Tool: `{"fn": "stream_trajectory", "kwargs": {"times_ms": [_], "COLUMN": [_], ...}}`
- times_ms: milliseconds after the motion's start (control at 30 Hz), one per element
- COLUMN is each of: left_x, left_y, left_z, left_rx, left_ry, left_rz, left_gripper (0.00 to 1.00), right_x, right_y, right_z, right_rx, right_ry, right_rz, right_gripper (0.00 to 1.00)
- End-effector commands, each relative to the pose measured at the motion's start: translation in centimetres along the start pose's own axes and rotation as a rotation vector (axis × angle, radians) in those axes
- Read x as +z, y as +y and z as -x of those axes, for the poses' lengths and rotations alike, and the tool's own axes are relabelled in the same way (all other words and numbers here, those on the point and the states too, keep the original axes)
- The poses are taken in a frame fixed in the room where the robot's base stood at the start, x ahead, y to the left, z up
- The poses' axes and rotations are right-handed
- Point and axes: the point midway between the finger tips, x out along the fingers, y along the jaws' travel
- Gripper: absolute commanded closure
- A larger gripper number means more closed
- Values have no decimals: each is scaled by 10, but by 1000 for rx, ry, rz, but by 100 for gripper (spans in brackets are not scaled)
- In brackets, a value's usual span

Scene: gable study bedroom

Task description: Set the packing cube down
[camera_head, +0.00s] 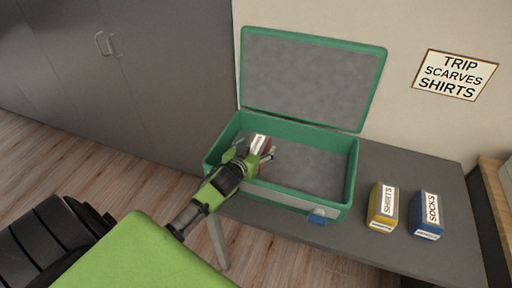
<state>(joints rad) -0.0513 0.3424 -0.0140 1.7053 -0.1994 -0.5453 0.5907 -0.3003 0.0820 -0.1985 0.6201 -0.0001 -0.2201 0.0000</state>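A red packing cube with a white label (259,143) is at the left part of the open green suitcase (357,172); its label is too small to read. My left gripper (262,157) reaches over the suitcase's front left wall, and its fingers are around the red cube, seemingly shut on it. The gripper hides part of the cube, and I cannot tell whether the cube touches the suitcase floor. My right gripper is not in view.
The suitcase lies on a grey table (400,160), its lid (310,78) upright behind. A yellow SHIRTS cube (383,207) and a blue SOCKS cube (427,215) stand to its right. A wall sign (453,75) reads TRIP, SCARVES, SHIRTS. The suitcase's middle and right are empty.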

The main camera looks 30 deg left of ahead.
Motion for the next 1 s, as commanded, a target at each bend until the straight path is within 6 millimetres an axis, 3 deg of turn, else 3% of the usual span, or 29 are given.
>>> {"fn": "stream_trajectory", "kwargs": {"times_ms": [233, 367, 800, 1000], "left_x": [-2, 0, -1, -1], "left_y": [0, 0, 0, 0], "left_z": [1, 12, 94, 116], "left_rx": [0, 0, -1, 0], "left_ry": [1, -1, -1, 0], "left_rz": [-1, 0, 2, 0], "left_gripper": [32, 32, 32, 32], "right_x": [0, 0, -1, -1], "right_y": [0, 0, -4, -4], "right_z": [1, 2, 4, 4], "right_rx": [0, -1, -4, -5], "right_ry": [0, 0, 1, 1], "right_rz": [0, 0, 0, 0], "right_gripper": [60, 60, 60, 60]}}
